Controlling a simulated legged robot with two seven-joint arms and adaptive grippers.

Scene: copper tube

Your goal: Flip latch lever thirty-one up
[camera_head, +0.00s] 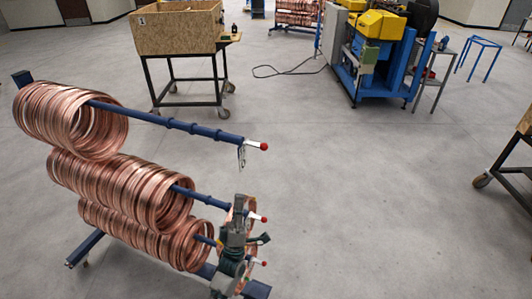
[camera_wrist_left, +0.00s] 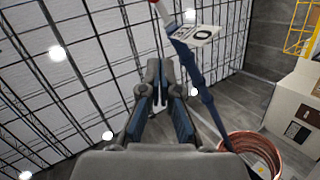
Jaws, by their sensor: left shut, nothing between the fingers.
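A blue rack (camera_head: 167,121) carries copper coils on its bars. White latch levers with red tips sit at the bar ends: the upper lever (camera_head: 257,146), the middle lever (camera_head: 260,219) and a lower lever (camera_head: 257,262). I cannot read which is thirty-one. My left gripper (camera_head: 238,207) is by the ends of the lower bars, overlapping them in view. In the left wrist view its fingers (camera_wrist_left: 162,75) are together and empty. There, a blue bar (camera_wrist_left: 205,95) with a white tag (camera_wrist_left: 196,36) rises beside them, and a white-and-red lever (camera_wrist_left: 162,10) is cut off at the top.
Copper coils (camera_head: 70,115) fill the rack's left side; one coil also shows in the left wrist view (camera_wrist_left: 262,145). A wooden crate on a cart (camera_head: 177,32) and a yellow-and-blue machine (camera_head: 378,50) stand behind.

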